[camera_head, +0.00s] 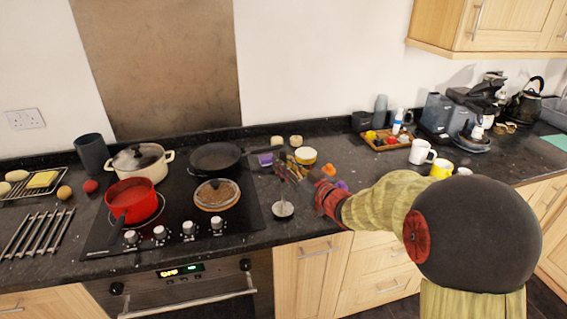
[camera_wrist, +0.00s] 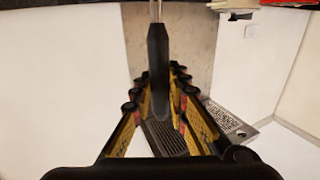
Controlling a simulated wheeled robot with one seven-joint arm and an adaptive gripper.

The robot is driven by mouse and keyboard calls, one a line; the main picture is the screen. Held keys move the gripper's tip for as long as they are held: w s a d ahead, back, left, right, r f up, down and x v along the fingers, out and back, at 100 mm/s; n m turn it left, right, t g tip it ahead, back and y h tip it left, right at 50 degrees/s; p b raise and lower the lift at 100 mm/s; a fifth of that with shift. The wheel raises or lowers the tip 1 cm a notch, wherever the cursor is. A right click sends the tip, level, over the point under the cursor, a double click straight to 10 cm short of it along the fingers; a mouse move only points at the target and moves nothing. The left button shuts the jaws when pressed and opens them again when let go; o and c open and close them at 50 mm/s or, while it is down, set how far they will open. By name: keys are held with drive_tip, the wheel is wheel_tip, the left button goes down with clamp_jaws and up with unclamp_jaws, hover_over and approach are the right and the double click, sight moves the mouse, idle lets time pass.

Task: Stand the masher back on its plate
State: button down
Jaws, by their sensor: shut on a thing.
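My gripper (camera_head: 287,172) is above the counter, to the right of the hob. In the wrist view its fingers (camera_wrist: 160,95) are closed on the black handle of the masher (camera_wrist: 158,62), with thin metal rods running out of the top of the picture. In the head view the held masher is small and partly covered by the fingers. Below the fingers is a small round pale-rimmed thing with a dark middle (camera_head: 283,210), near the counter's front edge. I cannot tell whether it is the plate, the masher's foot or both, or whether they touch.
The hob left of my gripper holds a red pot (camera_head: 133,200), a lidded pot (camera_head: 140,160), a frying pan (camera_head: 215,157) and a round brown-filled dish (camera_head: 217,195). A yellow-sided bowl (camera_head: 305,156) and small items are close behind. A wooden tray (camera_head: 388,140) and mugs (camera_head: 421,152) stand right.

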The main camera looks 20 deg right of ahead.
drive_tip(key=shift+f+b, duration=0.35)
drive_tip(key=shift+f, duration=0.25)
idle(0.5)
drive_tip(key=c, duration=1.8)
unclamp_jaws()
drive_tip(key=shift+o, duration=0.7)
